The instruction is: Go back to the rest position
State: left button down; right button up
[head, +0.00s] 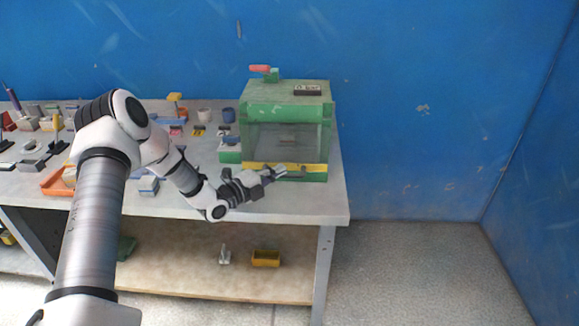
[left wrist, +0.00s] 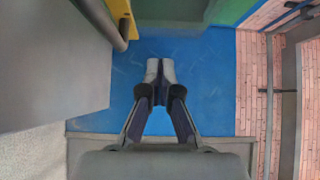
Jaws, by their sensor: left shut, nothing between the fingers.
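My left arm reaches in from the left over the workbench. My left gripper (head: 278,173) is in front of the lower front edge of a green machine with a clear front, by its yellow strip. In the left wrist view the two fingertips (left wrist: 160,71) are together with nothing between them. I cannot tell from the head view whether the gripper touches the machine. My right gripper is not in view.
The green machine (head: 262,92) stands at the right end of the grey workbench (head: 290,205). Small parts and an orange tray (head: 54,184) lie on the left. A yellow bin (head: 265,258) sits on the lower shelf. Floor (head: 420,270) at right is clear.

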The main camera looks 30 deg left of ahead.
pick_arm(q)
jog(key=shift+m+g, duration=0.3)
jog(key=s, duration=0.1)
jog(key=s+f, duration=0.1)
jog(key=s+d, duration=0.1)
jog(key=shift+s+d+f, duration=0.1)
jog(key=shift+s+f, duration=0.1)
jog(key=shift+f, duration=0.2)
jog(key=s+d+f+g+h, duration=0.1)
jog(key=s+d+f+g, duration=0.2)
jog(key=d+f, duration=0.4)
jog(key=s+d+f+g+h, duration=0.1)
jog(key=s+d+f+g, duration=0.2)
jog(key=d, duration=0.5)
jog(key=s+d+f+n+g+y, duration=0.1)
jog(key=s+d+f+n+g, duration=0.3)
jog(key=s+d+f, duration=0.45)
jog(key=s+a+f+n+g+y, duration=0.2)
jog(key=s+n+g, duration=0.1)
jog(key=s+n, duration=0.6)
jog(key=s+a+f+n+g+y, duration=0.2)
jog(key=s+n, duration=0.6)
jog(key=s, duration=0.4)
jog(key=shift+a+f+n+g+y, duration=0.25)
jog(key=shift+f+n+g+y, duration=0.2)
jog(key=shift+g+y, duration=0.35)
